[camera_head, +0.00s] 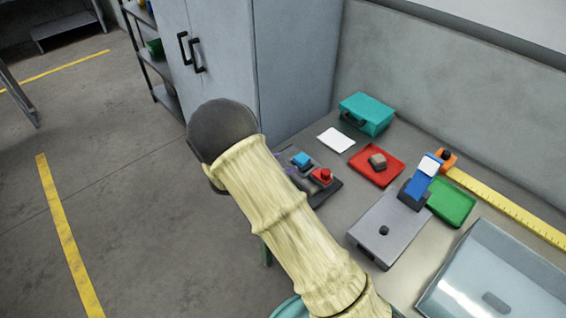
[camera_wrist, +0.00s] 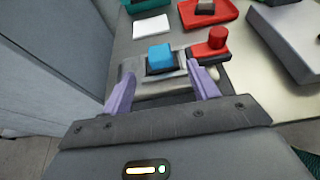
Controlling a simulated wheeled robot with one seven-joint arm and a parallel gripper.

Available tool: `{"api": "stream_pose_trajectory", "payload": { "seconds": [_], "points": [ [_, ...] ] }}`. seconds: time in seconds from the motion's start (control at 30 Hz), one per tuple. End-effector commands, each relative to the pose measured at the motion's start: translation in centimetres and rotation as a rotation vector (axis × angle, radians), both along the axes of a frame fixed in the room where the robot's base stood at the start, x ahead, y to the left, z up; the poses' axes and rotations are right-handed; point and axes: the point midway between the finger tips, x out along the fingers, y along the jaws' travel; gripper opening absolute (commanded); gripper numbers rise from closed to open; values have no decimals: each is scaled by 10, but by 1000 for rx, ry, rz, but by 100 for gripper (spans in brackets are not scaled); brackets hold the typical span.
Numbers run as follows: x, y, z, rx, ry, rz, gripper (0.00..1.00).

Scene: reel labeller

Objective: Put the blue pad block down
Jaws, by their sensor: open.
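The blue pad block (camera_wrist: 160,54) sits on a dark holder (camera_head: 327,192) near the table's left edge; in the head view the block (camera_head: 301,159) shows just past my arm. My gripper (camera_wrist: 161,72) is open. Its two purple fingers stand apart, one to the left and one to the right of the block's near side, with a gap on each side. The block appears to rest on the holder and not in the fingers. In the head view my arm hides most of the gripper; only a bit of purple shows.
A red block with a round knob (camera_wrist: 212,42) sits just right of the blue block. Around are a white card (camera_head: 336,140), a red tray (camera_head: 365,169) with a brown-grey block (camera_head: 377,162), a teal case (camera_head: 368,113), a grey press with a blue arm (camera_head: 419,184) and a green tray (camera_head: 452,202).

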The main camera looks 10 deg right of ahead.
Motion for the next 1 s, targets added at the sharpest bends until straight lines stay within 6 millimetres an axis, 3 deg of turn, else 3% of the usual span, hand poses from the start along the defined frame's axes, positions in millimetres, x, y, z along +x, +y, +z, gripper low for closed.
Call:
{"api": "stream_pose_trajectory", "payload": {
  "seconds": [0.2,0.37,0.6,0.8,1.0],
  "points": [
    [-2,-2,1,13,0,-13,60],
    [-24,-31,8,142,-4,-163,60],
    [-104,-83,26,562,-85,-642,60],
    [-165,-93,46,920,-243,-1057,60],
    [-208,-91,71,1250,-487,-1449,60]
  ]
}}
